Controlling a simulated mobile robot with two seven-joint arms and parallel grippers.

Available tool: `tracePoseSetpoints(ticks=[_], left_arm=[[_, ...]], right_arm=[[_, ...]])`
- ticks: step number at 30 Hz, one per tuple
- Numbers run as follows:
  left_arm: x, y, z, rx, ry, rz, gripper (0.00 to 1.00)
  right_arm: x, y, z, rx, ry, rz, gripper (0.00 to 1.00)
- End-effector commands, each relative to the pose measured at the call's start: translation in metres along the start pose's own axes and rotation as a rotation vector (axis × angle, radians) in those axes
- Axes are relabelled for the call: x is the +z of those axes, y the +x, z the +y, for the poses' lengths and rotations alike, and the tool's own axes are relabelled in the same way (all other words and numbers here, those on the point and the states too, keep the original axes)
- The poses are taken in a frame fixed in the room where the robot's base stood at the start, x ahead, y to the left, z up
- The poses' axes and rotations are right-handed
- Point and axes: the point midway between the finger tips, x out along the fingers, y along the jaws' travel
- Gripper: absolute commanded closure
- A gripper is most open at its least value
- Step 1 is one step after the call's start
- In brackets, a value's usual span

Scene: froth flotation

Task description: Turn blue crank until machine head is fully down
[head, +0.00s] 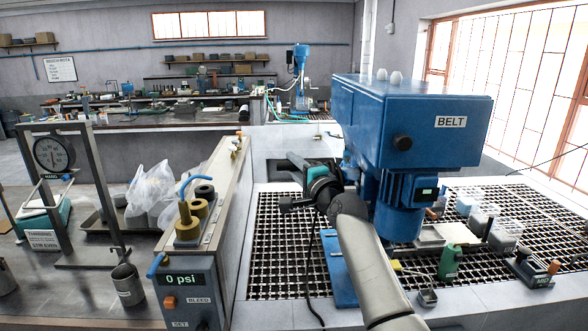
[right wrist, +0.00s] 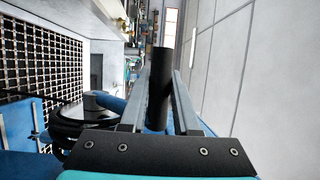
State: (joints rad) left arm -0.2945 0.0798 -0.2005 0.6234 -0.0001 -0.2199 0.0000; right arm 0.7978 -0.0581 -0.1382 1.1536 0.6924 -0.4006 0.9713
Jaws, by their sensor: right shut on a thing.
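The blue machine head (head: 410,115), labelled BELT, stands raised over the grated bench, with a blue motor (head: 400,207) hanging under it. My right gripper (head: 292,182) is left of the machine, its arm coming up from the bottom. In the right wrist view, the gripper (right wrist: 163,78) has its two grey fingers on either side of a black cylindrical crank handle (right wrist: 160,88), shut on it. A blue crank part (right wrist: 110,103) shows beside the fingers. In the head view the crank is mostly hidden by my gripper and wrist. My left gripper is out of view.
A pressure box (head: 186,290) reading 0 psi stands at left. A dark cable hangs below my gripper.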

Motion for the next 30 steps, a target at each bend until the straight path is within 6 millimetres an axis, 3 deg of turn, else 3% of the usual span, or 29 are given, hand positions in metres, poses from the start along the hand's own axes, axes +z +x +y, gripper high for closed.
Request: tracePoseSetpoints(ticks=[1,14,15,21,30], left_arm=[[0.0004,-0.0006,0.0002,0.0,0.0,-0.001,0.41],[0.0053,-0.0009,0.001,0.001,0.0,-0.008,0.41],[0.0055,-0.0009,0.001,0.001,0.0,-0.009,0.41],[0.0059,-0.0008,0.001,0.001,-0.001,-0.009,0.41],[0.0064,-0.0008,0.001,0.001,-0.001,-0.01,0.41]], right_arm=[[-0.001,0.0009,-0.0089,-0.017,-0.003,0.003,1.0],[-0.0012,0.0012,-0.0094,-0.017,-0.002,0.003,1.0],[-0.0012,0.0011,-0.0093,-0.017,-0.002,0.003,0.66],[-0.001,0.001,-0.0066,-0.012,-0.001,0.002,0.43],[-0.0005,0.0003,-0.003,-0.004,-0.001,0.001,0.41]])
